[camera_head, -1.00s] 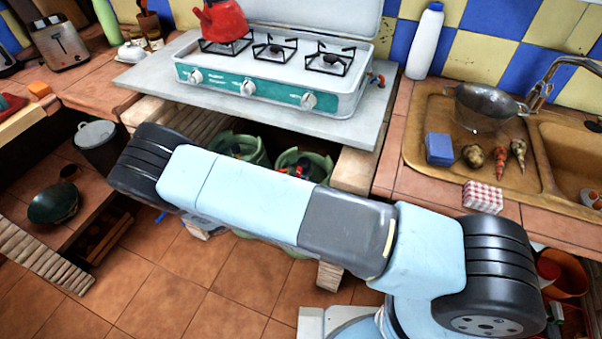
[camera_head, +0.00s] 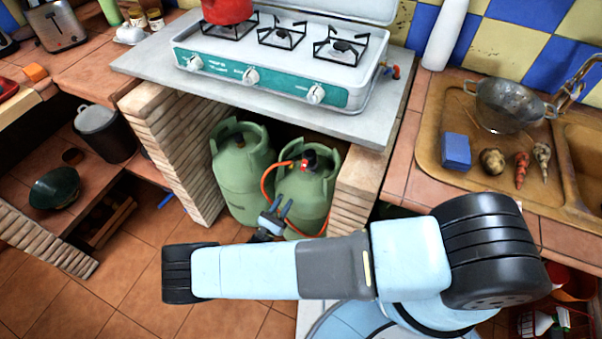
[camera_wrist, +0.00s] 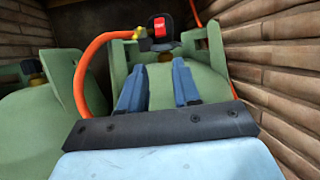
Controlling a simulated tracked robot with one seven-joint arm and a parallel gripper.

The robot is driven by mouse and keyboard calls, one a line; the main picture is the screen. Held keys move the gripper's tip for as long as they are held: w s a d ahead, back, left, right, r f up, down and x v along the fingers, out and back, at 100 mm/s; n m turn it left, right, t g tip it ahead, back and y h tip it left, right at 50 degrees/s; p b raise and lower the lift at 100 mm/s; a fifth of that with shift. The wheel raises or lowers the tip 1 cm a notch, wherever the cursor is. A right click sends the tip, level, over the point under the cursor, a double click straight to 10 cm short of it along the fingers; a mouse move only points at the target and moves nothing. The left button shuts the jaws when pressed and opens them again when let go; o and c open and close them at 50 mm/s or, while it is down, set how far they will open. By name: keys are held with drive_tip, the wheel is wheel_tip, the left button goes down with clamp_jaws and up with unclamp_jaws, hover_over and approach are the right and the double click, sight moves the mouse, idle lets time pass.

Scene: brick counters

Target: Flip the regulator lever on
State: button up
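The regulator (camera_head: 308,160), dark with a red lever, sits on top of the right green gas cylinder (camera_head: 304,196) under the stove counter. An orange hose runs from it. In the wrist view the regulator (camera_wrist: 160,38) is near the top centre, with its red lever (camera_wrist: 159,27) facing me. My gripper (camera_head: 278,205) is in front of the right cylinder, below the regulator. In the wrist view its two blue fingers (camera_wrist: 158,72) stand apart with nothing between them. The fingertips are short of the regulator and appear apart from it.
A second green cylinder (camera_head: 242,170) stands left of the right one. Brick walls (camera_head: 172,150) flank the niche, and the counter slab (camera_head: 240,98) with the stove (camera_head: 270,75) overhangs it. The tiled floor (camera_head: 130,285) in front is open.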

sight(304, 165)
drive_tip(key=x, duration=1.2)
drive_tip(key=shift+w+d+r, duration=0.1)
drive_tip(key=shift+d+r, duration=0.05)
drive_tip(key=shift+d, duration=0.1)
clamp_jaws()
